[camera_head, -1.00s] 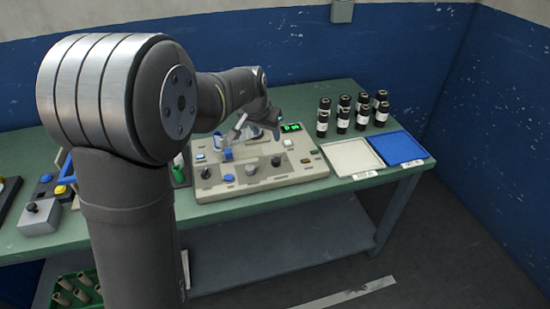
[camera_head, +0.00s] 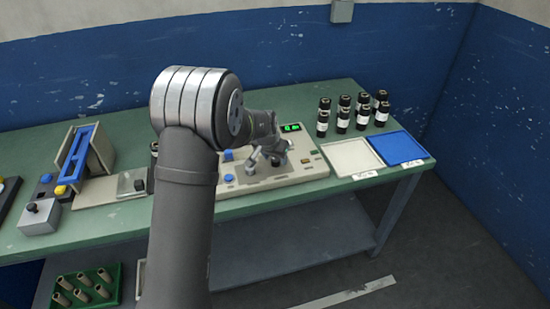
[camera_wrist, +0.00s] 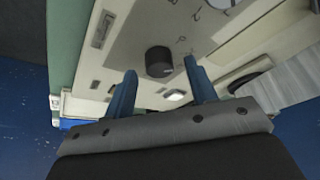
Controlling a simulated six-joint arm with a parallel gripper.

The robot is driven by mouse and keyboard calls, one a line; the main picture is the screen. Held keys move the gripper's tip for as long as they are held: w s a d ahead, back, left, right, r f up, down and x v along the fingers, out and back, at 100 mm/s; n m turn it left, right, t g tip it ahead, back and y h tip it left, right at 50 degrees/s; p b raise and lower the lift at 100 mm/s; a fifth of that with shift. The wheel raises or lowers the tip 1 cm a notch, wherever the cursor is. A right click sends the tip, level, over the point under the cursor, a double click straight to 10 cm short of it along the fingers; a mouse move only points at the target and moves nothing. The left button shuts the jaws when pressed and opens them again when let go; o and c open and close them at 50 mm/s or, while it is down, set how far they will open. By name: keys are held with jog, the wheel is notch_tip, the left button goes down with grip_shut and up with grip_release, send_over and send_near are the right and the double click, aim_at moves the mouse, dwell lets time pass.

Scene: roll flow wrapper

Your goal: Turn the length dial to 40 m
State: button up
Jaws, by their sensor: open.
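The beige control panel (camera_head: 262,183) lies on the green bench, partly hidden by my arm. In the wrist view, a dark round knob (camera_wrist: 158,62) stands on the panel face (camera_wrist: 130,40). My gripper (camera_wrist: 160,67) is open and empty, its two blue fingers on either side of the knob in the picture. I see no contact with it. A grey round part with tick marks around it (camera_wrist: 220,3) is cut by the top edge. Labels are unreadable, so I cannot tell which is the length dial. In the head view my gripper (camera_head: 263,161) is over the panel.
A green-lit display (camera_head: 291,127) is at the panel's back; its reading is unclear. White tray (camera_head: 350,157), blue tray (camera_head: 398,147) and several dark bottles (camera_head: 362,118) stand right of the panel.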

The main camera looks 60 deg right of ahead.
jog(key=shift+d+f, duration=0.2)
jog(key=shift+f, duration=0.2)
jog(key=c, duration=1)
